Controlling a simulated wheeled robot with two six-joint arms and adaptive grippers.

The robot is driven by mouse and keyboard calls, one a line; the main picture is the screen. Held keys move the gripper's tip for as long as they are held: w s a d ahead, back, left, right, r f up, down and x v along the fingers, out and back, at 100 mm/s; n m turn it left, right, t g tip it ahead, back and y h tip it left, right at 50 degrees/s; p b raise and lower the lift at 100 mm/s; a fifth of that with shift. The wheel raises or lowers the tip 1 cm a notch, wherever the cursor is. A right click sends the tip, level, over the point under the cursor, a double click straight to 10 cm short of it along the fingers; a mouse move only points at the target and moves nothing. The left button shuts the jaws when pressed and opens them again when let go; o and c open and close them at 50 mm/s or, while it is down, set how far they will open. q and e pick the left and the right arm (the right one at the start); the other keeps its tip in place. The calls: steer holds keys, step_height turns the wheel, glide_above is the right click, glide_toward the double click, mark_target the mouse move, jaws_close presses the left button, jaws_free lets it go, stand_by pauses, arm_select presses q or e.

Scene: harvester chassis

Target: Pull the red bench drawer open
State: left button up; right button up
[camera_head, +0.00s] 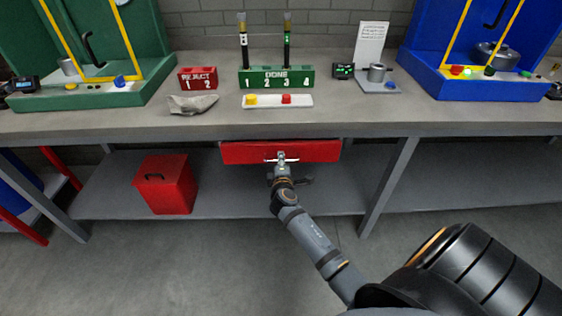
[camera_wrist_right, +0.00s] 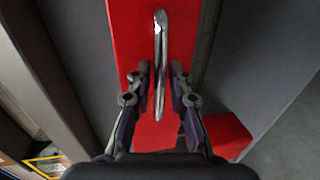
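The red bench drawer (camera_head: 240,153) sits under the front edge of the workbench, in the middle of the head view. Its red front also shows in the right wrist view (camera_wrist_right: 130,20). I see no clear opening above its front. A silver bar handle (camera_wrist_right: 160,40) is fixed to the front. My right gripper (camera_head: 281,162) is at the handle. In the right wrist view its two fingers (camera_wrist_right: 160,80) are apart, one on each side of the handle, with narrow gaps showing between fingers and bar. My left gripper is not in view.
The grey workbench (camera_head: 420,125) carries a red REJECT rack (camera_head: 197,78), a green DONE rack (camera_head: 276,77) and a white tray (camera_head: 268,101). A red bin (camera_head: 165,185) stands on the lower shelf, left of the drawer. Floor in front of the drawer is clear except for my arm.

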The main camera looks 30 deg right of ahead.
jaws_close()
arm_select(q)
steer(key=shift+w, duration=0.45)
